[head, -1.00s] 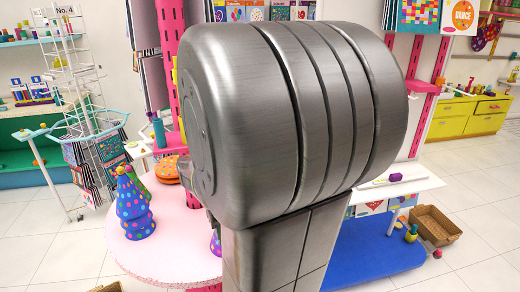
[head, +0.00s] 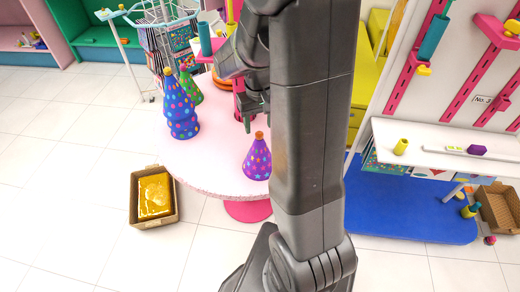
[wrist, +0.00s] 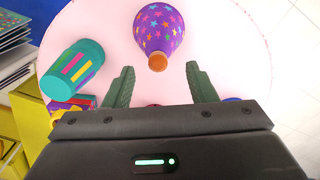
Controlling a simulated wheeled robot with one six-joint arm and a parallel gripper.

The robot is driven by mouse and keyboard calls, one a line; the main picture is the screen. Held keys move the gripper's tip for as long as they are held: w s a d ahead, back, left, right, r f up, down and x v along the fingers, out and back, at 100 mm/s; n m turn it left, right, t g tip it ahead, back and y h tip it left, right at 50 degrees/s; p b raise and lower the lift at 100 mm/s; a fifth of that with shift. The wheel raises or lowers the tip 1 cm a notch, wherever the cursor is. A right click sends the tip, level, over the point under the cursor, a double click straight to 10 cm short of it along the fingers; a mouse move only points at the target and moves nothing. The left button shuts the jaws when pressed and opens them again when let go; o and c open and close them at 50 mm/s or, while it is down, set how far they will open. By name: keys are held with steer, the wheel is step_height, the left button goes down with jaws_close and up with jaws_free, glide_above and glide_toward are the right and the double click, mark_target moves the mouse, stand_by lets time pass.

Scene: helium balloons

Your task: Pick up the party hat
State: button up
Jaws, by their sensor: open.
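A purple party hat (head: 257,160) with coloured stars and an orange pompom stands on the round pink table (head: 213,170). In the wrist view the same hat (wrist: 160,28) is at the top centre, its pompom towards my gripper (wrist: 160,82). My gripper is open and empty, with dark green fingers apart; the hat lies beyond the fingertips and not between them. In the head view my gripper (head: 252,112) is above the table, behind the purple hat. A blue dotted hat stack (head: 180,112) and a green hat (head: 190,88) stand at the table's left.
A teal striped cylinder (wrist: 73,68) is left of my fingers in the wrist view. A cardboard box with a golden block (head: 154,195) sits on the floor at left. A white shelf (head: 430,140) and blue mat (head: 400,210) are at right. My arm hides part of the table.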

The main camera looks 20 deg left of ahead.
mark_target(259, 133)
steer(key=shift+w+a+f+p, duration=0.1)
steer(key=shift+w+f+p, duration=0.1)
steer(key=shift+f, duration=1.25)
steer(key=shift+w+f+p, duration=0.1)
steer(key=shift+w+f, duration=0.05)
steer(key=shift+f, duration=1.25)
jaws_close()
